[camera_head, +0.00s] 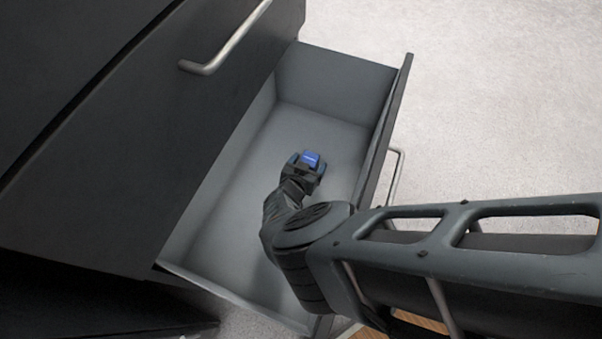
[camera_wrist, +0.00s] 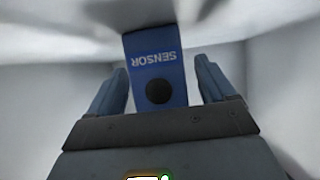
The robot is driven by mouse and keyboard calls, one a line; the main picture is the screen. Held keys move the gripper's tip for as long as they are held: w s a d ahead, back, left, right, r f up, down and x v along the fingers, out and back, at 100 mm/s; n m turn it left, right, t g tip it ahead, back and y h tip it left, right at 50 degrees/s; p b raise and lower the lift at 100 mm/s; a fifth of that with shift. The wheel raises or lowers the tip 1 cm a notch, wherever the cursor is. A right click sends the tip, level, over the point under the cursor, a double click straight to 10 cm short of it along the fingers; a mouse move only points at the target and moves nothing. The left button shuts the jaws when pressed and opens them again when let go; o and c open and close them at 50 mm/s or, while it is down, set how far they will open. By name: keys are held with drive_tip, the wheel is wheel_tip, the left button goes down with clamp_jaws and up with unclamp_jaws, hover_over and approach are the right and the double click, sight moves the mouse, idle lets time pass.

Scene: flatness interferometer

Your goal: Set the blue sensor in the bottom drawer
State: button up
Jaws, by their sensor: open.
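The bottom drawer (camera_head: 205,238) is pulled open, with grey inner walls and floor. The blue sensor (camera_head: 311,158) shows at the end of my arm, inside the drawer's outline. In the wrist view the blue sensor (camera_wrist: 157,70) has the word SENSOR and a dark round spot on its face. It lies between my two fingers, with a gap visible on each side. My gripper (camera_wrist: 160,85) is open around it. In the head view my gripper (camera_head: 306,165) is over the drawer. I cannot tell whether the sensor rests on the drawer floor.
The dark cabinet (camera_head: 130,130) stands at left, with a closed drawer and its metal handle (camera_head: 225,45) above the open one. The open drawer's front panel (camera_head: 385,130) stands to the right of my gripper. Light carpet (camera_head: 480,90) lies clear at right.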

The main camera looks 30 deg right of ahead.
drive_tip(key=p+v, duration=0.4)
drive_tip(key=v, duration=0.7)
drive_tip(key=shift+a+r, duration=0.1)
